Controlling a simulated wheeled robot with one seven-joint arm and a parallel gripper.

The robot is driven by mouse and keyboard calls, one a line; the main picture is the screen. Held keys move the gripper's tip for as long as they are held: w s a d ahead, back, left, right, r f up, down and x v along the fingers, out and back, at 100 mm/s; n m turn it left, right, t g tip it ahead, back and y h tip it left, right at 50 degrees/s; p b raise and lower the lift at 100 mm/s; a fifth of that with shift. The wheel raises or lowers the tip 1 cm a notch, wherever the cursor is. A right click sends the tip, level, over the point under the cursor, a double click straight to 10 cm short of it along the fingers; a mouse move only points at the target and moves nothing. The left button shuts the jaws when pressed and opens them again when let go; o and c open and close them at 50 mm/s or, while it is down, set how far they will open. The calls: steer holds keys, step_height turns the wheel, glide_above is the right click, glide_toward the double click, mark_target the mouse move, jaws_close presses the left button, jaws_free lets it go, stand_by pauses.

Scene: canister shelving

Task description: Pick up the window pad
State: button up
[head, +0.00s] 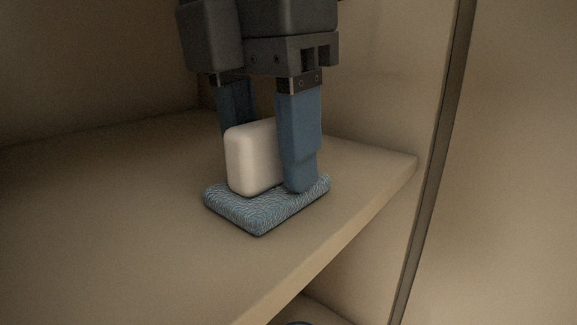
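The window pad is a flat, blue-grey textured pad (258,217) with an upright, rounded white block (250,160) on top. It lies on a wooden shelf board near the front edge. My gripper (268,150) points down, with its two blue fingers on either side of the white block. The near finger covers the block's right part, and its tip reaches down to the pad's top. The far finger is partly hidden behind the block. I cannot tell whether the fingers press on the block or leave a gap.
The shelf board (130,220) is clear to the left of the pad. Its front edge runs diagonally at the lower right. A side wall and a dark upright strip (432,160) stand to the right. Part of a dark item shows below the board at the bottom edge.

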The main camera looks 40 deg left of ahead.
steer(key=c, duration=0.9)
steer(key=shift+r, duration=0.1)
